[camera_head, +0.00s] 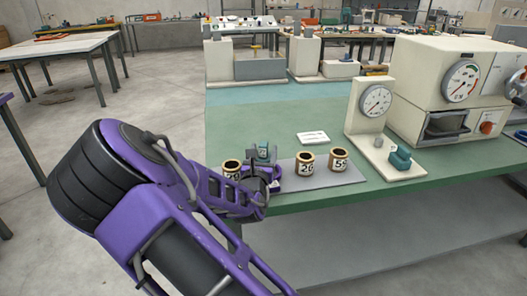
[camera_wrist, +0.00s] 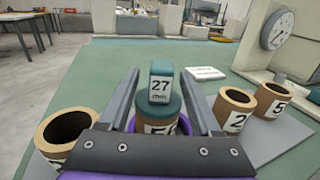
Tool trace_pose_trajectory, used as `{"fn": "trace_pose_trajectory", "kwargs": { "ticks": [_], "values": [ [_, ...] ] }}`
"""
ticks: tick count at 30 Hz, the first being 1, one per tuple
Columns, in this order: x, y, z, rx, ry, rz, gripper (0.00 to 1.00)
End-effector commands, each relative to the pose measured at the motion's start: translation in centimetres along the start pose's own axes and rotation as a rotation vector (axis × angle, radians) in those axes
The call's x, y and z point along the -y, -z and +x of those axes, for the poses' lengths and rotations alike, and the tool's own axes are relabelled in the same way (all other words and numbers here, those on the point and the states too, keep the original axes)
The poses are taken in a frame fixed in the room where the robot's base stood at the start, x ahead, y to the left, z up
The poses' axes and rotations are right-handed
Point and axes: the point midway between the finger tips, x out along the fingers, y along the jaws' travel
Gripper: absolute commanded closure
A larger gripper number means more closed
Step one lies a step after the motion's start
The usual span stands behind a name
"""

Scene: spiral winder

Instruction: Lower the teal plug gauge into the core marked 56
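The teal plug gauge (camera_wrist: 161,84), labelled 27 mm, stands upright between my fingers. Its round teal flange appears to rest on the top of a brown core (camera_wrist: 158,128) whose label starts with 5; the rest of that number is hidden. How deep the gauge sits in the core cannot be seen. My gripper (camera_wrist: 160,75) has a finger on each side of the gauge, with a visible gap on both sides, so it looks open. In the head view the gauge top (camera_head: 263,152) shows between the fingers of my gripper (camera_head: 261,160), which hides that core.
One core (camera_head: 232,168) stands left of my gripper. Two more, one marked 26 (camera_head: 305,163) and one starting with 5 (camera_head: 338,160), stand to the right on a grey mat (camera_head: 325,178). A dial gauge stand (camera_head: 372,120) is beyond. The green table (camera_head: 280,120) behind is mostly clear.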

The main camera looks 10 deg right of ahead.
Motion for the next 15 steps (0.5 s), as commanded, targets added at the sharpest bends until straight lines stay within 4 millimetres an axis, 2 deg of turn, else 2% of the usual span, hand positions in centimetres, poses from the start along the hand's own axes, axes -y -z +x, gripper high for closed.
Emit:
{"fn": "trace_pose_trajectory", "kwargs": {
  "ticks": [8,11,15],
  "values": [
    [-0.1,0.0,-0.4,-0.001,-0.001,0.0,0.36],
    [-0.1,0.0,-1.6,-0.003,-0.002,0.0,0.36],
    [-0.2,-0.1,-4.4,-0.004,-0.004,-0.003,0.36]
  ]
}}
